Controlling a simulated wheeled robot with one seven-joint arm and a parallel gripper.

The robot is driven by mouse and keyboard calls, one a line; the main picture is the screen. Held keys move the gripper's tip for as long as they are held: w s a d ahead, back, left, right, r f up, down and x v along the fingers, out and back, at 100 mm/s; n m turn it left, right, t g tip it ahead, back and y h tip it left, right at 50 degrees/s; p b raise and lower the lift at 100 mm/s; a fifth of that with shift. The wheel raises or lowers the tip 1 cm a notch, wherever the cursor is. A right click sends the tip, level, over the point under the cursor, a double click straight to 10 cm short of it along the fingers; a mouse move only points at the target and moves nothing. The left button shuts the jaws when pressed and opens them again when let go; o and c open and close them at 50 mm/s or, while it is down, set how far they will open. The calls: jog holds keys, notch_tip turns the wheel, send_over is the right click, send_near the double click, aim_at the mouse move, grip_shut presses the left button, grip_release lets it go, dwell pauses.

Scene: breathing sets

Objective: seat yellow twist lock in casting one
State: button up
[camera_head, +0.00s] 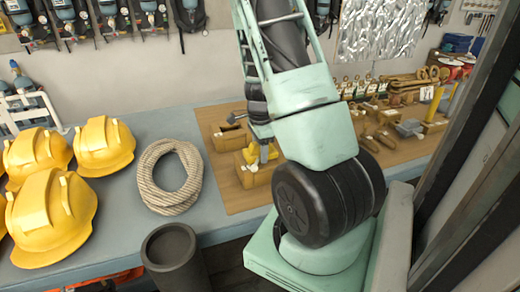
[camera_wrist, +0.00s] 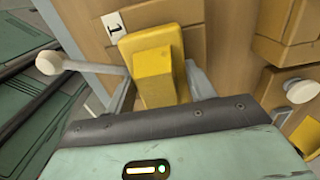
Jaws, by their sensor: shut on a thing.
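My gripper (camera_wrist: 160,82) is shut on the yellow twist lock (camera_wrist: 154,72), with one finger on each side of it. The lock is a yellow block with a wider, flat yellow part at its far end. Casting one (camera_wrist: 168,14), a tan block with a white "1" label (camera_wrist: 114,24), is directly behind the lock in the wrist view. Whether the lock is inside it or only over it is hidden. In the head view the yellow lock (camera_head: 266,153) shows below my wrist, at a tan block (camera_head: 252,174) on the board's left end.
A tan block (camera_head: 229,137) with a dark piece on it stands just behind. A grey rod with a white knob (camera_wrist: 48,62) reaches left in the wrist view; another white knob (camera_wrist: 301,91) is at right. A rope coil (camera_head: 170,178) and yellow helmets (camera_head: 104,145) lie left.

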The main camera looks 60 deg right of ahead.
jog(key=shift+f, duration=0.15)
jog(key=o, duration=1.5)
notch_tip(320, 180, up, 18)
jog(key=shift+f+b, duration=0.25)
jog(key=shift+b, duration=0.15)
